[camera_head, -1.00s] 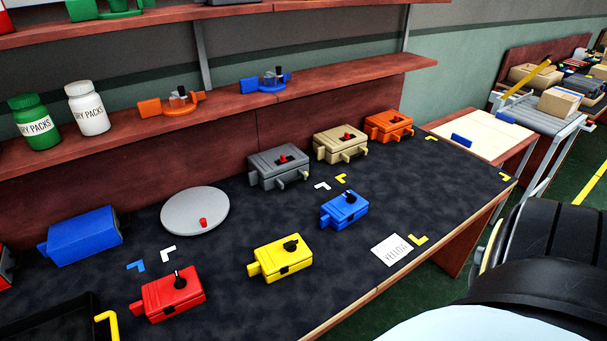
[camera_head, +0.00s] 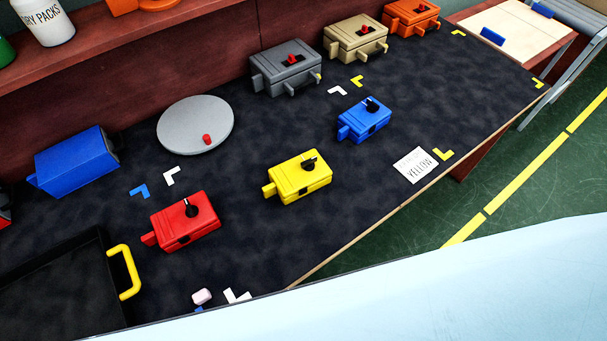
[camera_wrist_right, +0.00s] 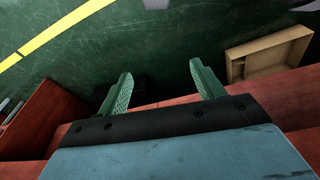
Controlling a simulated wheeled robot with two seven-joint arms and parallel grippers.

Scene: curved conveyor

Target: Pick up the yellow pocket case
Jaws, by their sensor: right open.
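The yellow pocket case (camera_head: 299,177) sits on the dark mat in the middle of the table, with a black knob on top and a small tab at its left. In the head view it stands between a red case (camera_head: 185,221) and a blue case (camera_head: 364,119). My right gripper (camera_wrist_right: 165,88) shows only in the right wrist view. Its two green fingers are spread wide apart with nothing between them, above green floor. The yellow case is not in the wrist view. My left gripper is not in view.
A card reading YELLOW (camera_head: 415,165) lies right of the yellow case. Grey (camera_head: 285,70), tan (camera_head: 356,40) and orange (camera_head: 411,16) cases stand along the back. A round grey disc (camera_head: 195,124) and black tray (camera_head: 62,285) are at left. A cardboard box (camera_wrist_right: 270,55) is on the floor.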

